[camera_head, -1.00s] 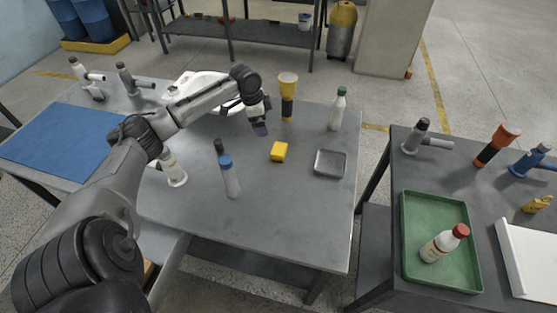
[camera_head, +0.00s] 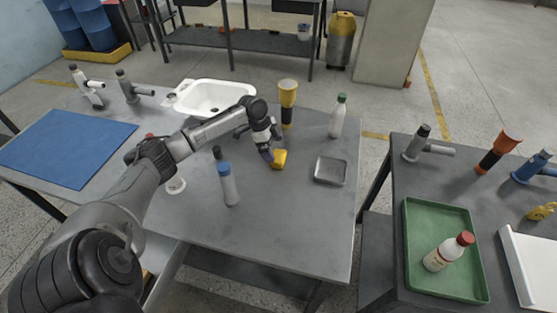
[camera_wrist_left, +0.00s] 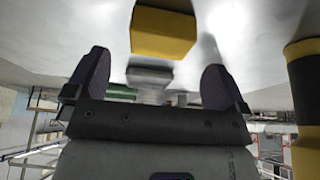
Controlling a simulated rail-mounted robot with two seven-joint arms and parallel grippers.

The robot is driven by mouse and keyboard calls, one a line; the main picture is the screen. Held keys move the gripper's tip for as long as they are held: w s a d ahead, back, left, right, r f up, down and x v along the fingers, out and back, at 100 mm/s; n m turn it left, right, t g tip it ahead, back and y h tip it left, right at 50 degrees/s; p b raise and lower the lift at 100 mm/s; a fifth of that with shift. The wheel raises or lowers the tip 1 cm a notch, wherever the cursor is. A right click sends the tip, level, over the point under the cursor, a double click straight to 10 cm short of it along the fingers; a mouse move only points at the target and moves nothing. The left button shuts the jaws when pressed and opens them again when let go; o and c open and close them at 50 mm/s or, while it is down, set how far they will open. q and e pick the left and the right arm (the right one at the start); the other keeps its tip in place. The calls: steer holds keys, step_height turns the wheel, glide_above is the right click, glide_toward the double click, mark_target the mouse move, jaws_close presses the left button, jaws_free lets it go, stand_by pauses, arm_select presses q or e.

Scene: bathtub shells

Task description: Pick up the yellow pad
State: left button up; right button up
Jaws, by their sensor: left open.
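The yellow pad (camera_head: 279,159) is a small block lying on the grey table, right of the middle. My left gripper (camera_head: 268,155) is at its left side in the head view, low over the table. In the left wrist view the yellow pad (camera_wrist_left: 163,32) shows ahead of the two purple fingertips (camera_wrist_left: 150,80), with the fingers apart and nothing between them. The pad lies beyond the tips, and whether a finger touches it I cannot tell. My right gripper is in neither view.
A yellow-black flashlight (camera_head: 287,102) stands behind the pad; it also shows in the left wrist view (camera_wrist_left: 303,90). A grey square dish (camera_head: 330,171) lies to the right, a white bottle (camera_head: 337,117) behind it. A blue-capped bottle (camera_head: 228,184) stands left. The table front is clear.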

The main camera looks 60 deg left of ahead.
mark_target(278, 156)
arm_select(q)
steer(key=shift+b+x, duration=0.85)
steer(key=shift+x, duration=1.55)
steer(key=shift+w+d+f, duration=0.1)
steer(key=shift+w+f, duration=0.05)
steer(key=shift+f, duration=0.1)
steer(key=shift+c, duration=0.2)
steer(key=c, duration=0.9)
steer(key=shift+r, duration=0.1)
